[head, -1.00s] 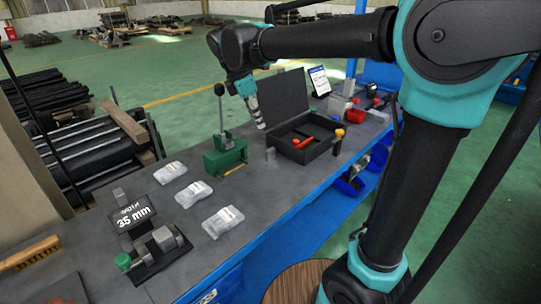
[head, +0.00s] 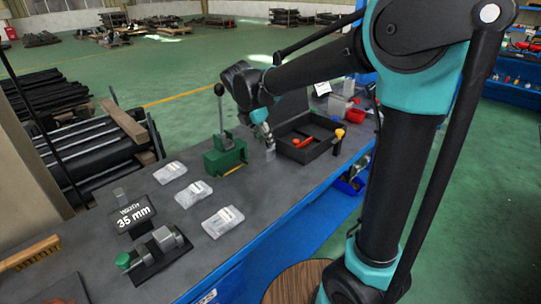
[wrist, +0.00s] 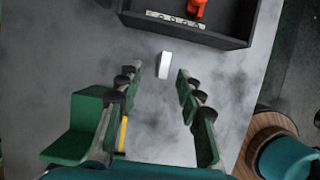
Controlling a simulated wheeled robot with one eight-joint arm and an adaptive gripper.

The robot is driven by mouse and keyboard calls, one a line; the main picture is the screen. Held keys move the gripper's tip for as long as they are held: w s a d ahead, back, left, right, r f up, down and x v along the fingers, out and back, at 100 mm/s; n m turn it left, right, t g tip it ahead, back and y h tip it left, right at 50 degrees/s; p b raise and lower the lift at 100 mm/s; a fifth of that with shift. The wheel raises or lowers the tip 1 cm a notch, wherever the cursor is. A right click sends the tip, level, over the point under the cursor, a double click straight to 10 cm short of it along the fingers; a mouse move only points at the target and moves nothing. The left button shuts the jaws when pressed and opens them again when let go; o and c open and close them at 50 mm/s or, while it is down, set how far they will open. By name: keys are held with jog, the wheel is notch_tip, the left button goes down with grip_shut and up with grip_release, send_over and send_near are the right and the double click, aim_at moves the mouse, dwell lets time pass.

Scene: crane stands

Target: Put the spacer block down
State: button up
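A small light-grey spacer block (head: 270,155) stands on the dark bench (head: 250,190), between the green lever press and the black case. It also shows in the wrist view (wrist: 165,64), just ahead of the fingertips and roughly midway between them. My gripper (head: 267,140) points down close above the block in the head view. In the wrist view its two fingers (wrist: 160,80) are spread apart, with nothing held between them. Whether a fingertip overlaps the block in height cannot be told.
The green lever press (head: 225,155) stands close left of my gripper. The open black case (head: 318,150) with an orange-red tool lies just right. Several clear bags (head: 222,221), a "Width 35 mm" sign (head: 134,215) and a small vise (head: 155,253) occupy the near bench.

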aim_at(270, 150)
jog(key=shift+s+x, duration=0.15)
jog(key=shift+x, duration=1.5)
jog(key=shift+s+x, duration=0.15)
jog(key=shift+x, duration=1.45)
jog(key=shift+d, duration=0.15)
jog(key=shift+c, duration=0.5)
grip_shut()
